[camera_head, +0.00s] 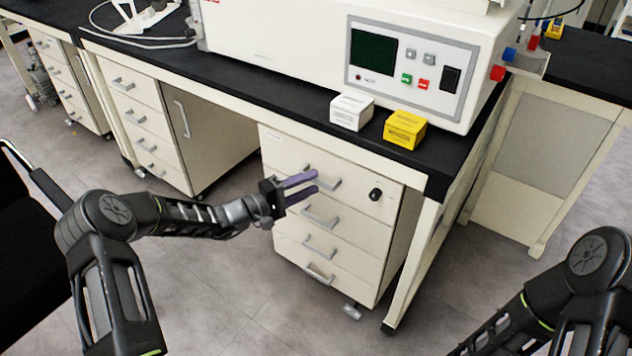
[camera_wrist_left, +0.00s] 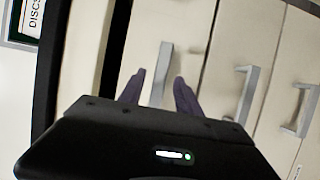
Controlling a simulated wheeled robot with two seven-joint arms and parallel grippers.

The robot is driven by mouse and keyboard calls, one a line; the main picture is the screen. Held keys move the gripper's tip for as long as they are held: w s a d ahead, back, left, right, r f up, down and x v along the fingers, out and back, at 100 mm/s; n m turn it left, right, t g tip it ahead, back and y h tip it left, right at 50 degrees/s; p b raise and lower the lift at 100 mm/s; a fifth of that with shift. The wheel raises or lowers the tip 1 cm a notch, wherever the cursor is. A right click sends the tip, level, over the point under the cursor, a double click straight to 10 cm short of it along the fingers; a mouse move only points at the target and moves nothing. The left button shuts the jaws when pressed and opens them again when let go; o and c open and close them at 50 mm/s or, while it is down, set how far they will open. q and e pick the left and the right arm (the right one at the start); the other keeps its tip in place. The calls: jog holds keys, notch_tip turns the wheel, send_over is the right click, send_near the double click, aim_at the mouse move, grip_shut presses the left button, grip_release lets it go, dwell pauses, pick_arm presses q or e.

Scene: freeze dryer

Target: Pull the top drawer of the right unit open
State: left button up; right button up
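The right unit is a cream drawer cabinet under the black-topped bench. Its top drawer (camera_head: 352,171) looks shut, with its front in line with the drawers below. The grey top handle (camera_head: 334,184) is partly hidden behind my left fingers in the head view. My left gripper (camera_head: 317,180) is open, its two purple fingers pointing at that handle. In the left wrist view, the top handle (camera_wrist_left: 162,68) shows between and beyond the open left fingertips (camera_wrist_left: 160,76). I cannot tell whether they touch it. Of my right arm only links show at the lower right.
A round black lock (camera_head: 375,194) sits on the top drawer, right of the handle. Lower handles (camera_head: 319,216) are close beneath my gripper. A white box (camera_head: 351,111) and a yellow box (camera_head: 405,130) stand on the bench above. The floor in front is clear.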

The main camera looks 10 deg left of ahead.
pick_arm(q)
jog(key=shift+x, duration=1.25)
grip_shut()
dwell(0.5)
